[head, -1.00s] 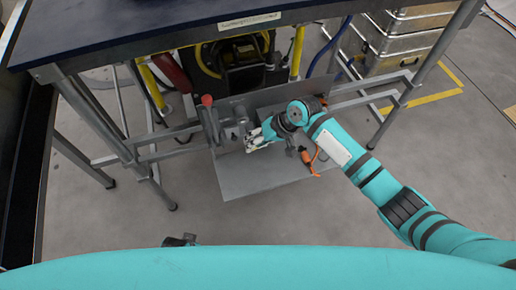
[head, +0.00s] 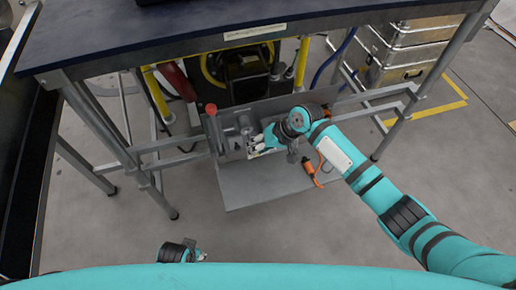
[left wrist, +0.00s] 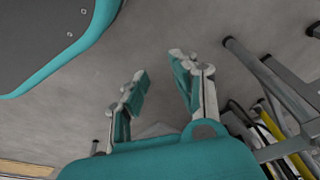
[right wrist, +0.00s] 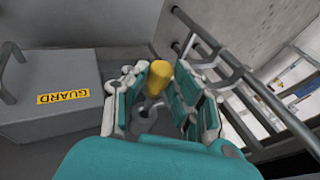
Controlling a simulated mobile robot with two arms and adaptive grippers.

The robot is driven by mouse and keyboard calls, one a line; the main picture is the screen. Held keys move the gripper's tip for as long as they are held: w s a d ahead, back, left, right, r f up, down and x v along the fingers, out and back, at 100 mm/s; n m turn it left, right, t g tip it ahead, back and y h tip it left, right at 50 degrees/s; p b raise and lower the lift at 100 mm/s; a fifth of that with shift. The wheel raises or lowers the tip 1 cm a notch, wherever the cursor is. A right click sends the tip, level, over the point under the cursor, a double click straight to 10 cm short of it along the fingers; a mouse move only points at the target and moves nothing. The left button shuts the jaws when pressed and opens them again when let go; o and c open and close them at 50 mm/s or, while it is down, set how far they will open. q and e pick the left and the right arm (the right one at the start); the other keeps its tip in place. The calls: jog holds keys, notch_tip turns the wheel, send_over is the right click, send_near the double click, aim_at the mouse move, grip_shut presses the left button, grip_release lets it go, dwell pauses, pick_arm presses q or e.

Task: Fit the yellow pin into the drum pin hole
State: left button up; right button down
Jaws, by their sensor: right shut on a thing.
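In the right wrist view, the yellow pin (right wrist: 159,78) stands between the fingers of my right gripper (right wrist: 157,98), which is shut on it. A grey round part (right wrist: 143,119), perhaps the drum, shows just behind the pin's lower end. I cannot tell whether the pin touches it or sits in a hole. In the head view, my right gripper (head: 257,146) is low at the grey fixture under the bench, and the pin cannot be made out. My left gripper (left wrist: 160,68) is open and empty in its wrist view, away from the fixture.
A grey box labelled GUARD (right wrist: 50,103) is close beside the right gripper. Rails (right wrist: 240,75) run on its other side. In the head view, the dark bench top (head: 150,38) overhangs the fixture's plate (head: 265,182). A red knob (head: 211,108) stands left of the gripper.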

pick_arm(q)
jog(key=shift+s+a+f+p, duration=0.1)
jog(key=shift+s+f+p, duration=0.3)
jog(key=shift+f, duration=0.35)
jog(key=shift+w+f, duration=0.1)
jog(key=shift+f, duration=0.1)
jog(key=shift+s+f, duration=0.35)
jog(key=shift+s, duration=0.1)
jog(key=shift+r, duration=0.15)
